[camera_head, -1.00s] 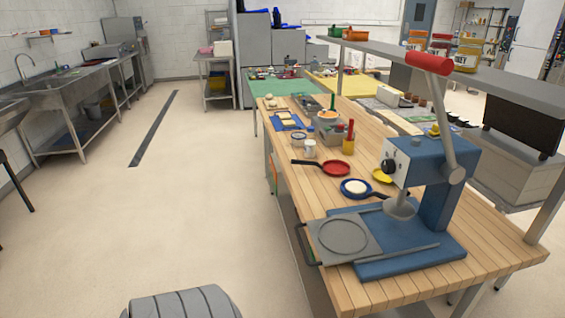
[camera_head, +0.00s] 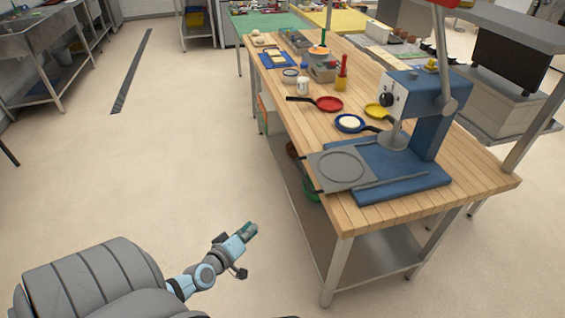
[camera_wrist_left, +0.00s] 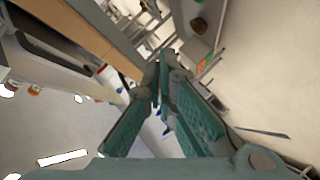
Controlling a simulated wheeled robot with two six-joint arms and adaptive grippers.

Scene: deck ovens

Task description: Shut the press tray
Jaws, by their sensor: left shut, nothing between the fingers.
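The press (camera_head: 425,120) stands on the wooden table, with a blue base and column, a white head and a long grey lever that rises out of the top of the view. Its grey press tray (camera_head: 343,168) with a round ring mark is slid out to the left of the blue base. A dark handle at the tray's left edge overhangs the table edge. My left gripper (camera_head: 251,230) is shut and empty, over the floor left of the table, apart from the tray. Its fingers also show in the left wrist view (camera_wrist_left: 163,62). My right gripper is not in view.
The wooden table (camera_head: 365,213) has a red pan (camera_head: 328,104), a blue pan (camera_head: 349,122) and a yellow pan (camera_head: 376,111) behind the tray. A lower steel shelf (camera_head: 330,250) sits under it. The floor (camera_head: 180,160) to the left is clear.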

